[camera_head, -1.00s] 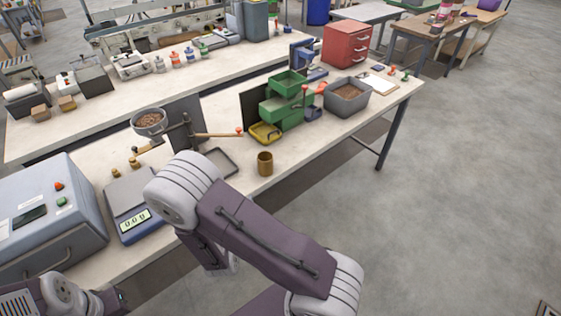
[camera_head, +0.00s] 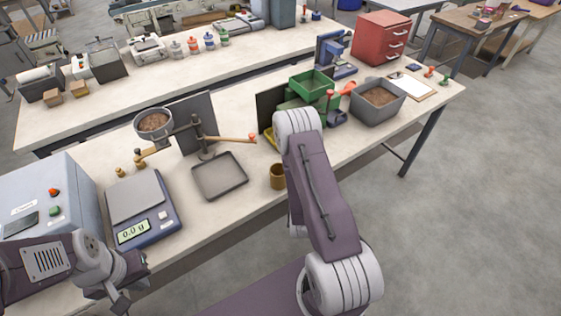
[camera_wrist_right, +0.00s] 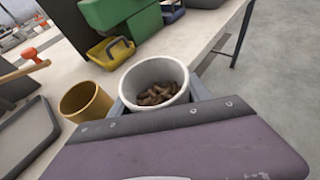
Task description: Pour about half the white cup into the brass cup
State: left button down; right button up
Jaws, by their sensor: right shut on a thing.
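The white cup (camera_wrist_right: 156,73) is upright or nearly so in the right wrist view, with brown pellets (camera_wrist_right: 158,95) in it. My right gripper (camera_wrist_right: 160,104) is shut on it, with grey fingers at its sides. The brass cup (camera_head: 277,176) stands upright on the bench; in the right wrist view (camera_wrist_right: 86,101) it is just left of the white cup, apart from it, its contents hidden. My right arm hides the white cup in the head view. My left gripper (camera_head: 127,283) is at the lower left, away from both cups; its jaw opening is unclear.
A grey tray (camera_head: 219,176) lies left of the brass cup, beside a scale (camera_head: 139,204) reading 0.0 g. A stand with a wooden lever (camera_head: 229,139) rises behind. The green machine (camera_head: 312,84), yellow bin (camera_wrist_right: 110,52) and grey pellet bin (camera_head: 377,102) are behind and right.

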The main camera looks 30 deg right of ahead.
jog(key=shift+s+a, duration=0.1)
jog(key=shift+w, duration=0.3)
jog(key=shift+w+a+r+n+g+b, duration=0.2)
jog(key=shift+a+n+g+b, duration=0.2)
jog(key=shift+n+b, duration=0.35)
notch_tip(320, 180, up, 6)
jog(key=w+a+n+g+h+p, duration=0.1)
jog(key=w+n+g+h+p, duration=0.1)
jog(key=n, duration=0.4)
jog(key=shift+w+a+g+h+p, duration=0.3)
jog(key=shift+g+h+p, duration=0.6)
jog(key=shift+g+p, duration=0.4)
